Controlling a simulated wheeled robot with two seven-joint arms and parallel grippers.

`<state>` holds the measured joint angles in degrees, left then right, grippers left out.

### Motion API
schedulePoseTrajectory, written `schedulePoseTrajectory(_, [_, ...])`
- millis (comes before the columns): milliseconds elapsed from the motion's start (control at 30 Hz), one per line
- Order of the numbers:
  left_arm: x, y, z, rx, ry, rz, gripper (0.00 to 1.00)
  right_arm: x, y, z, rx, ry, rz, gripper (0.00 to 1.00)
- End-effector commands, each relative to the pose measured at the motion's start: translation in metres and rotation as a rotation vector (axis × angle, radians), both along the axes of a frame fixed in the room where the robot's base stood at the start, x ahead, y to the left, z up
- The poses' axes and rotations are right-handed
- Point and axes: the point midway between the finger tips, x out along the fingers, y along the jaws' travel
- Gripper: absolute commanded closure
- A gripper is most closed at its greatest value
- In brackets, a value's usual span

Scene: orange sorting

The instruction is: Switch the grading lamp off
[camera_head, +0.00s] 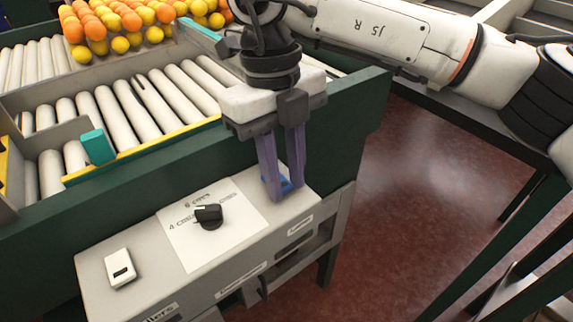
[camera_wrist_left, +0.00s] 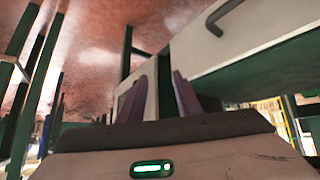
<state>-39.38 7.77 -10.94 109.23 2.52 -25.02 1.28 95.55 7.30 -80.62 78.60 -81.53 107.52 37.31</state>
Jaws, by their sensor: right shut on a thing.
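The control panel (camera_head: 140,235) is a pale box on the side of the green conveyor frame. At its right end is a small blue switch part (camera_head: 287,185), partly hidden by my right gripper (camera_head: 284,188). The right gripper's purple fingers point down and are shut on this blue part. A small label sits on the panel front below it, too blurred to read surely. I cannot tell the switch's position or see the grading lamp. My left gripper (camera_wrist_left: 161,95) shows in the left wrist view with its two purple fingers apart and nothing between them.
A black knob (camera_head: 208,216) on a white printed sheet and a white rocker switch (camera_head: 120,268) are left of the right gripper. Rollers (camera_head: 125,115) and a heap of oranges (camera_head: 125,22) lie behind. Reddish floor (camera_head: 400,190) is open at the right.

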Motion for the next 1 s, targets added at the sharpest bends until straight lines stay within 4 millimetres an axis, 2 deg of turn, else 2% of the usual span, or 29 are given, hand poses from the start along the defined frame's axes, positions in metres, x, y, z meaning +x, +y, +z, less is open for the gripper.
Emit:
schedulePoseTrajectory(33, [0.0,0.0,0.014,0.0,0.0,0.0,0.69,0.001,0.002,0.007,-0.021,0.028,-0.001,0.99])
schedulePoseTrajectory(200, [0.0,0.0,0.027,0.0,-0.002,0.0,0.69,0.003,0.004,0.006,-0.072,0.099,0.0,0.99])
schedulePoseTrajectory(633, [0.001,0.0,0.028,-0.001,-0.003,0.0,0.69,0.005,0.003,0.004,-0.088,0.123,0.001,0.99])
schedulePoseTrajectory(667, [0.001,0.0,0.028,-0.001,-0.003,0.0,0.69,0.005,0.003,0.004,-0.088,0.123,0.001,0.73])
schedulePoseTrajectory(733, [0.001,0.0,0.028,-0.001,-0.003,0.0,0.69,0.005,0.003,0.004,-0.088,0.123,0.0,0.61])
schedulePoseTrajectory(767, [0.001,0.0,0.028,-0.001,-0.003,0.0,0.69,0.005,0.003,0.004,-0.088,0.123,0.0,0.58])
schedulePoseTrajectory(1000, [0.001,0.0,0.029,-0.001,-0.003,0.0,0.69,0.005,0.003,0.003,-0.088,0.123,0.0,0.58])
